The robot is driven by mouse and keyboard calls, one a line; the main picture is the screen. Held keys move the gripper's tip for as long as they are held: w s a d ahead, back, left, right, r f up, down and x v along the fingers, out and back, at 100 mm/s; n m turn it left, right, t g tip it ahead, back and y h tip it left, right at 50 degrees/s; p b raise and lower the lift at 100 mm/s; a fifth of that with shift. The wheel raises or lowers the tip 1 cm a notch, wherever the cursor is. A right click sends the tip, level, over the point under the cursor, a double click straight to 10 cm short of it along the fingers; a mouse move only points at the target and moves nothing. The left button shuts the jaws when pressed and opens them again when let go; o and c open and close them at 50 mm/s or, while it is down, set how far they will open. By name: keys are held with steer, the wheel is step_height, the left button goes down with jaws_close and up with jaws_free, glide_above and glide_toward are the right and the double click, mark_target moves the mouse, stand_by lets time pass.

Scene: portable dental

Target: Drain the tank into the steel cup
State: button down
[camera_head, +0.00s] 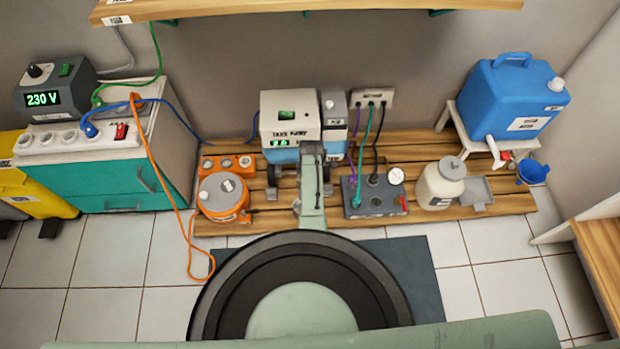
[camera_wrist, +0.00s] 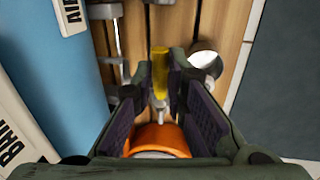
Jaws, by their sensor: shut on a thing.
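The tank is the blue body (camera_head: 283,156) under a white-topped unit at the back middle in the head view. In the wrist view, its blue side (camera_wrist: 55,85) fills the left. My gripper (camera_wrist: 161,82) is shut on a small yellow handle (camera_wrist: 160,64) with a silver stem, beside the tank. A rounded orange thing (camera_wrist: 158,137) shows between the fingers lower down. My arm hides the gripper and handle in the head view. I cannot tell whether liquid runs.
An orange canister (camera_head: 224,198) stands left of the tank. A grey box with hoses (camera_head: 375,198), a cream jar (camera_head: 440,185) and a blue jug (camera_head: 512,95) on a stand are to the right. An orange cable (camera_head: 180,190) hangs at left. A wooden shelf (camera_head: 350,5) crosses above.

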steer(key=shift+w+a, duration=0.1)
stand_by(0.3)
steer(key=c, duration=1.6)
jaws_free()
step_height(320, 180, up, 12)
steer(key=s, duration=0.2)
steer(key=shift+s, duration=0.2)
steer(key=shift+s+f, duration=0.1)
steer(key=shift+f, duration=0.05)
